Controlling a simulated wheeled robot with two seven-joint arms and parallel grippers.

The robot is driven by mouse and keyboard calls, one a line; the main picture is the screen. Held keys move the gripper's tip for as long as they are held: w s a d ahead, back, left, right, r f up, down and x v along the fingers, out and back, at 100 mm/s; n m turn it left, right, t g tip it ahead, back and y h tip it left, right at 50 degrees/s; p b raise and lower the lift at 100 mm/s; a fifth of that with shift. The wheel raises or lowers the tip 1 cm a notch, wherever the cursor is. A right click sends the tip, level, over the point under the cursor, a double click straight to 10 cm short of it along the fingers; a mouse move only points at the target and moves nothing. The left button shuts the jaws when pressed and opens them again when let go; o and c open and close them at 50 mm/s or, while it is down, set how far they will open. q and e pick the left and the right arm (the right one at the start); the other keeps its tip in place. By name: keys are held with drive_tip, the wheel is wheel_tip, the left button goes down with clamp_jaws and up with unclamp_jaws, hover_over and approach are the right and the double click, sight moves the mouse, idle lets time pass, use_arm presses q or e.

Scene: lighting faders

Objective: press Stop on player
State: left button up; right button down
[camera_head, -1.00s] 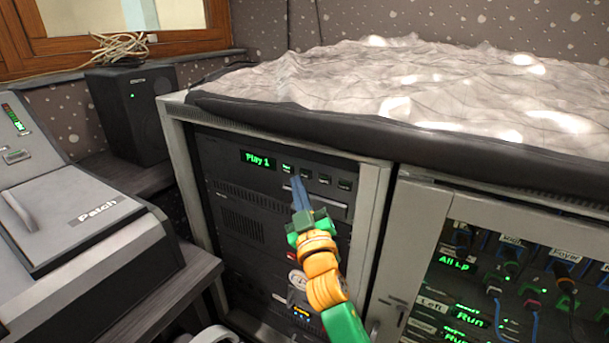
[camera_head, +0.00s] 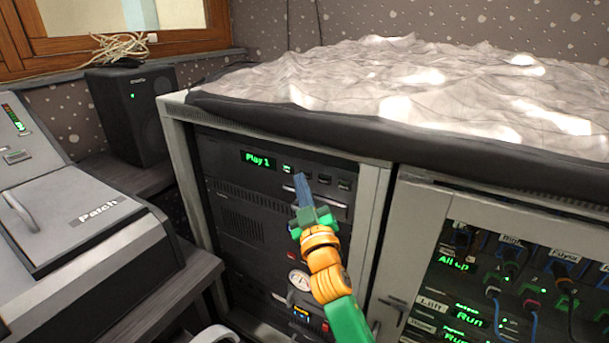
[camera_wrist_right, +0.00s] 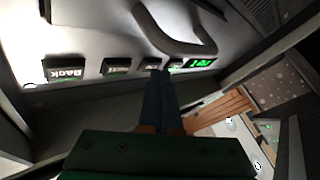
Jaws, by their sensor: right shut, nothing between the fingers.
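The player (camera_head: 225,150) is the dark top unit in the grey rack, with a green display (camera_head: 257,160) reading "Play 1". To its right is a row of several small buttons; the first button (camera_head: 287,169) is lit green. I cannot read which one is Stop. My right gripper (camera_head: 300,178) is shut and empty, its blue fingertips in front of the second button and partly hiding it. In the right wrist view the fingertips (camera_wrist_right: 160,74) point at the button row, close to the lit end; contact cannot be told. The far button (camera_wrist_right: 65,70) seems to read "Back". My left gripper is out of view.
A handle-like bar (camera_wrist_right: 170,38) stands out near the buttons. A grey console (camera_head: 75,215) labelled "Patch" and a black speaker (camera_head: 130,115) stand left. A cover (camera_head: 400,85) lies over the rack top. A patch panel (camera_head: 520,280) with cables is at right.

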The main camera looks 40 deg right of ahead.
idle(0.5)
drive_tip(key=shift+s+a, duration=0.25)
drive_tip(key=shift+a, duration=0.35)
drive_tip(key=shift+s+a, duration=0.3)
drive_tip(key=shift+a, duration=0.45)
drive_tip(key=shift+s+a, duration=0.35)
drive_tip(key=shift+a, duration=0.45)
drive_tip(key=shift+s+a, duration=0.3)
drive_tip(key=shift+a, duration=0.45)
